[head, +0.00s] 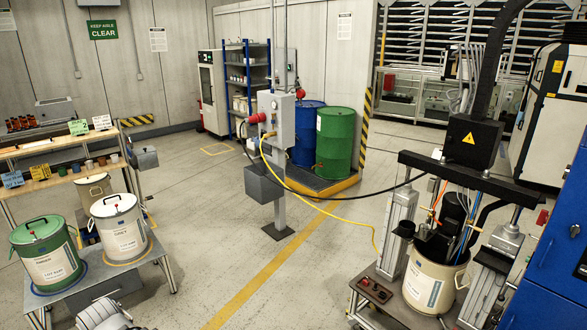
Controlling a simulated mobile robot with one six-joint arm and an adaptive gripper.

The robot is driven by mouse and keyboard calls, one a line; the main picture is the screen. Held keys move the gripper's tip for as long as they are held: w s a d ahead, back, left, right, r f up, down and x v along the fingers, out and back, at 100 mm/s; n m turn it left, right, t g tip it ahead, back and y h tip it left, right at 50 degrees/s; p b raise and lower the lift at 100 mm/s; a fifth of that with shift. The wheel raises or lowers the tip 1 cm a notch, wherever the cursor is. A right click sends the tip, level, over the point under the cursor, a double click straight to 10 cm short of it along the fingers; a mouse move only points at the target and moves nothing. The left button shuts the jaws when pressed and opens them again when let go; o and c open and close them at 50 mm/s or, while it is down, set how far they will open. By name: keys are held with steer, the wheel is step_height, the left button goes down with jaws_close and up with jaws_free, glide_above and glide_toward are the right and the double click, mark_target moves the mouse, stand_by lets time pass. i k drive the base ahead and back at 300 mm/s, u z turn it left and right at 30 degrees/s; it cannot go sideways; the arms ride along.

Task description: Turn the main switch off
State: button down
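A grey post (279,211) stands mid-floor and carries a grey electrical box (281,122). A red connector (257,118) sticks out of the box's left side, and a smaller red part (300,93) shows at its upper right. The main switch and its handle position are too small to make out. A larger dark grey box (264,184) is mounted lower on the post. A yellow cable and a black cable run from the post towards the pump station at the right. I cannot make out my gripper's fingers anywhere in view.
A bench (66,294) with two lidded pails stands at left. Blue (307,132) and green (335,143) drums stand behind the post. The pump frame (470,178) with an open pail (432,284) stands at right. Cables hang between post and frame. The floor before the post is clear.

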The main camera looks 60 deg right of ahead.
mark_target(544, 215)
steer(key=z, duration=3.5)
steer(key=i, duration=1)
steer(key=z, duration=0.1)
